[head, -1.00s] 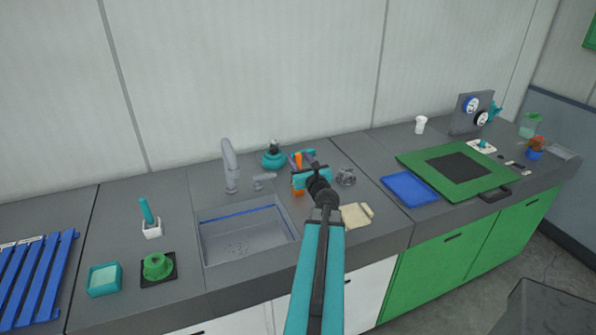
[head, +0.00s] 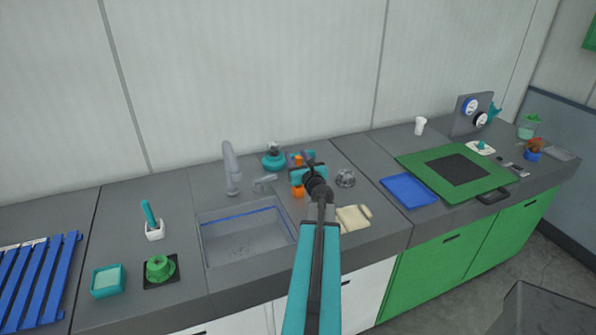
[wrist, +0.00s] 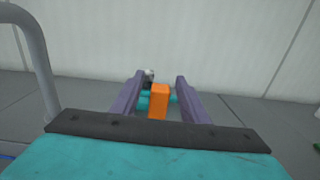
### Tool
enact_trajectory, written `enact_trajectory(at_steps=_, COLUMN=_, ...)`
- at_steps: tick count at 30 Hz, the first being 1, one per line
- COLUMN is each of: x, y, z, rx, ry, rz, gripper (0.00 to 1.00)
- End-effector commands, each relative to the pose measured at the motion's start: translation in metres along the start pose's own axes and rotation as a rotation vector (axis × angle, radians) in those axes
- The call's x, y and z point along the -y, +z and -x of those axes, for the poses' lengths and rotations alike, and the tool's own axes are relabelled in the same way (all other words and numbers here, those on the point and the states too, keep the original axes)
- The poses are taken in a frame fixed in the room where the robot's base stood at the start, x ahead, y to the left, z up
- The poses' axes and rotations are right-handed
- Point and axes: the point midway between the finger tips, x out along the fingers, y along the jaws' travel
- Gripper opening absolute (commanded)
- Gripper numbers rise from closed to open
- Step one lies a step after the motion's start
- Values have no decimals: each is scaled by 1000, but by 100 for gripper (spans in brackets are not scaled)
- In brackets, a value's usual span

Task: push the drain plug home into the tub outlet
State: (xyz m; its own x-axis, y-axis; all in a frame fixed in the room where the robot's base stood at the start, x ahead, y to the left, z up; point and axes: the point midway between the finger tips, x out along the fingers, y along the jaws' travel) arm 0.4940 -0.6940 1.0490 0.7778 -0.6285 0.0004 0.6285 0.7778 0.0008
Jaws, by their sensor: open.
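My gripper (head: 304,160) is open over the counter, right of the sink tub (head: 250,212). In the wrist view its two purple fingers (wrist: 160,80) stand apart, with an upright orange block (wrist: 159,101) showing between them. I cannot tell if the block is within the jaws or beyond them; no contact is clear. In the head view the orange block (head: 298,192) is partly hidden by my gripper. I cannot tell whether it is the drain plug. The tub's floor shows small dark marks (head: 240,250), perhaps the outlet.
A grey tap (head: 231,168) and a teal jar (head: 274,161) stand behind the tub. A metal round part (head: 346,178) and a beige cloth (head: 353,218) lie to the right. A green piece (head: 160,268) sits at the left.

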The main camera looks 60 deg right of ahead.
Motion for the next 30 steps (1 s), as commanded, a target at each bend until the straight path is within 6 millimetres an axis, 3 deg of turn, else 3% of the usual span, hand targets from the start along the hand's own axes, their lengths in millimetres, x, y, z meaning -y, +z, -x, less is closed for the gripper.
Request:
enact_trajectory(at_steps=7, x=0, y=0, z=-17, rx=0, ry=0, rz=1, gripper=41)
enact_trajectory(at_steps=26, x=0, y=0, z=-18, rx=0, ry=-1, rz=1, gripper=41)
enact_trajectory(at_steps=30, x=0, y=0, z=-18, rx=0, ry=-1, rz=1, gripper=17)
